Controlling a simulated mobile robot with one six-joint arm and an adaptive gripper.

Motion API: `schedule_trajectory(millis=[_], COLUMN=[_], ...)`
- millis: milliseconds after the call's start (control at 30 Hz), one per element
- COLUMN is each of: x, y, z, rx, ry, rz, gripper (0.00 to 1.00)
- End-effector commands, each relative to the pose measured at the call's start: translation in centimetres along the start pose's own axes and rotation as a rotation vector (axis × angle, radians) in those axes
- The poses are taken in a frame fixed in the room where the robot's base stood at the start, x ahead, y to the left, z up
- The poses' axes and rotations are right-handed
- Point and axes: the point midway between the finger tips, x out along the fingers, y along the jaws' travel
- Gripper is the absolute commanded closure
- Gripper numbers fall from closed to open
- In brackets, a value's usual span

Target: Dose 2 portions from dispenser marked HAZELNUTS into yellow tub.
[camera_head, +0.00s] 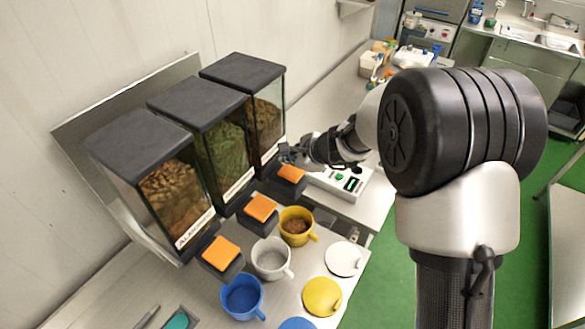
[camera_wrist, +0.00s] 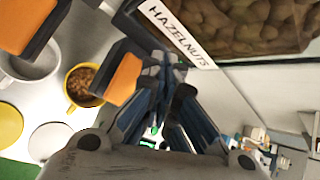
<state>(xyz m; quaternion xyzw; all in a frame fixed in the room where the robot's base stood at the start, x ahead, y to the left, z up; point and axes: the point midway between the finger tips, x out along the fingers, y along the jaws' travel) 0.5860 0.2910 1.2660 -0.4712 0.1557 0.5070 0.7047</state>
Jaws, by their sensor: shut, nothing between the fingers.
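The dispenser marked HAZELNUTS (camera_wrist: 178,34) has a clear front with brown nuts behind it. It is the rightmost dispenser (camera_head: 266,125) in the head view, with a black lid and an orange-topped block (camera_head: 291,173) at its foot. That orange-topped block (camera_wrist: 118,78) also shows in the wrist view. My gripper (camera_head: 287,153) is shut and empty, close to the block and the dispenser's front; whether it touches either is unclear. The fingers (camera_wrist: 166,62) show just right of the block in the wrist view. The yellow tub (camera_head: 298,239) stands before the block, with brown pieces inside; it also shows in the wrist view (camera_wrist: 69,93).
Two more dispensers stand to the left, one with green contents (camera_head: 229,150) and one with tan nuts (camera_head: 172,190). A grey cup (camera_head: 270,271) and a blue cup (camera_head: 241,304) stand near the yellow tub. White (camera_head: 344,257) and yellow (camera_head: 321,298) lids lie nearby. A white device (camera_head: 346,184) sits beyond my gripper.

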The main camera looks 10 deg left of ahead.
Motion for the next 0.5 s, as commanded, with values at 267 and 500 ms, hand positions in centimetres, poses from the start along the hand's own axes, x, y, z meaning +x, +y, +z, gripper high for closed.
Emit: schedule_trajectory(millis=[267, 500], x=[-2.3, -3.0], y=[-1.7, -2.2], z=[1.7, 2.2], rx=[-0.001, -0.001], ry=[0.000, 0.000], rz=[-0.001, 0.000], gripper=[1.00, 1.00])
